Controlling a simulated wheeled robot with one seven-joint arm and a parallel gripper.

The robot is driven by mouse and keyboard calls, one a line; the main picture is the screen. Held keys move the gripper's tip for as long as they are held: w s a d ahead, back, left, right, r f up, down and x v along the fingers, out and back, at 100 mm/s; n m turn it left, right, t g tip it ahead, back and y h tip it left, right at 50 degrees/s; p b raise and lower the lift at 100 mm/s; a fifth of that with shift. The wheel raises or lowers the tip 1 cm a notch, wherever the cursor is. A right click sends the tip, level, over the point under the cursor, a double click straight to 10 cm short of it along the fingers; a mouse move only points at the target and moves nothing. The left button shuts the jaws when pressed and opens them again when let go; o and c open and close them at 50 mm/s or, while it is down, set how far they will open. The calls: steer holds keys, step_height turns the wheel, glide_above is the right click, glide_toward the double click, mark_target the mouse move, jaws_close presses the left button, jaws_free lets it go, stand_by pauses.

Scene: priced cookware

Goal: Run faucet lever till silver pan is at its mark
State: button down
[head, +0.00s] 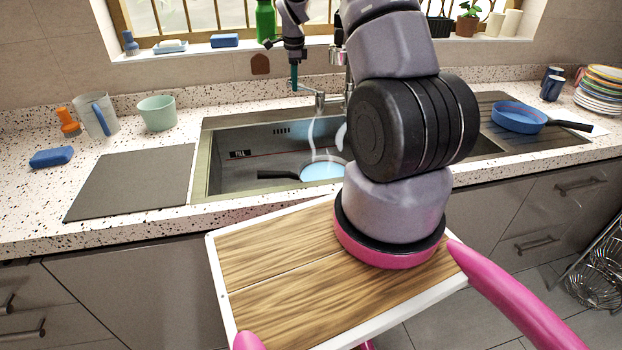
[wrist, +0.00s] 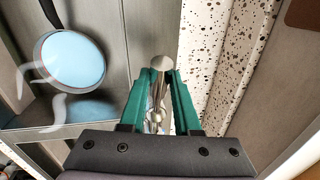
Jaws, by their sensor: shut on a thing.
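The silver pan (head: 324,170) sits in the sink under the faucet (head: 320,100), holding light-blue water; its dark handle points left. The pan also shows in the wrist view (wrist: 73,60), with water nearly across its whole opening. Pale streams fall from the faucet towards it. A black FILL label (head: 240,154) with a thin red line is on the sink's back wall. My gripper (head: 294,84) is at the faucet's left. In the wrist view its green fingers (wrist: 158,90) are shut on the metal faucet lever (wrist: 160,63). My arm hides part of the sink and faucet.
A blue pan (head: 518,117) lies on the right drainboard. A green bottle (head: 265,20) stands on the sill behind my gripper. A pitcher (head: 97,115) and a mint cup (head: 157,113) stand left of the sink. A dark board (head: 135,182) lies bare on the counter.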

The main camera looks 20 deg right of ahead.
steer(key=shift+c, duration=1.9)
jaws_free()
step_height(320, 180, up, 7)
steer(key=s, duration=0.1)
steer(key=shift+a, duration=0.2)
steer(key=shift+s, duration=0.1)
step_height(320, 180, up, 11)
steer(key=s, duration=0.2)
steer(key=shift+a+f, duration=0.15)
steer(key=shift+a, duration=0.15)
steer(key=s+a+r+n+t+y, duration=0.1)
steer(key=s+a+r+n, duration=0.3)
steer(key=s+r, duration=0.4)
steer(key=s+a+r+n+t+y, duration=0.1)
steer(key=s+a+r+n+t, duration=0.3)
steer(key=s, duration=0.6)
steer(key=s+a+n, duration=0.2)
steer(key=s+n, duration=0.2)
steer(key=s, duration=0.4)
steer(key=s+a+n, duration=0.2)
steer(key=s+n, duration=0.3)
steer(key=s, duration=0.4)
steer(key=shift+s+r+y, duration=0.15)
steer(key=shift+s+y, duration=0.15)
